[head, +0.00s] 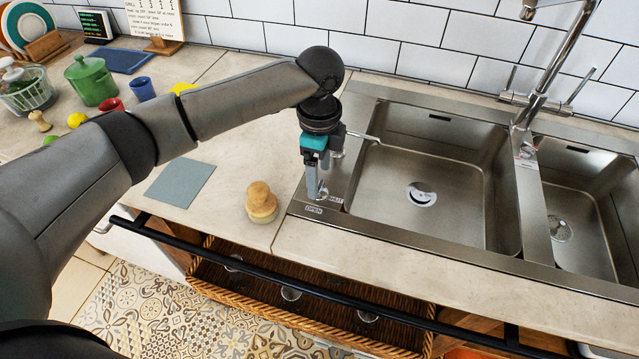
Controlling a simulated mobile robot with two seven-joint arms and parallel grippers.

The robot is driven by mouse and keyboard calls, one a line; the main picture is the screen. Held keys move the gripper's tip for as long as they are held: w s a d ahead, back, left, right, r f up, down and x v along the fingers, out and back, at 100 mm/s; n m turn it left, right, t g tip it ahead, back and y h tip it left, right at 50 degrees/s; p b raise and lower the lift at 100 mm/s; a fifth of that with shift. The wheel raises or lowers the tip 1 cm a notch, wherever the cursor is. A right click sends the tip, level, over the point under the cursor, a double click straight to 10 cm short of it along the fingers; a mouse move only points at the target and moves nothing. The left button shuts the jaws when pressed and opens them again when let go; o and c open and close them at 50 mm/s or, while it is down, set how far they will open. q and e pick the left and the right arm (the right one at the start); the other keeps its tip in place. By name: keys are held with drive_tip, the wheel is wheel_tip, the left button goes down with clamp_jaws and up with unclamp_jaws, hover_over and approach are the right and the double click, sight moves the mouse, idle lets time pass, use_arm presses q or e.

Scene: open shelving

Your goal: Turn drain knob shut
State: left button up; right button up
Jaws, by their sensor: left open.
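The drain knob (323,191) is a small metal fitting on the left rim of the steel sink (338,226). An OPEN label lies just below it, and another label is to its right. My left gripper (316,190) points down at the knob with its fingers open; they partly hide the knob. I cannot tell whether the fingers touch it or which way it is turned. A round drain (421,195) shows in the floor of the left basin. My right gripper is not in view.
The faucet (535,105) stands behind the sink between the basins. A wooden-topped brush (261,201) and a grey-blue mat (180,183) lie left of the sink. A green pot (91,81) and cups stand farther left. A black rail (300,280) runs along the counter front.

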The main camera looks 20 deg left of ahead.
sight(320, 191)
use_arm(q)
drive_tip(key=shift+f, duration=1.5)
drive_tip(key=shift+c, duration=0.2)
clamp_jaws()
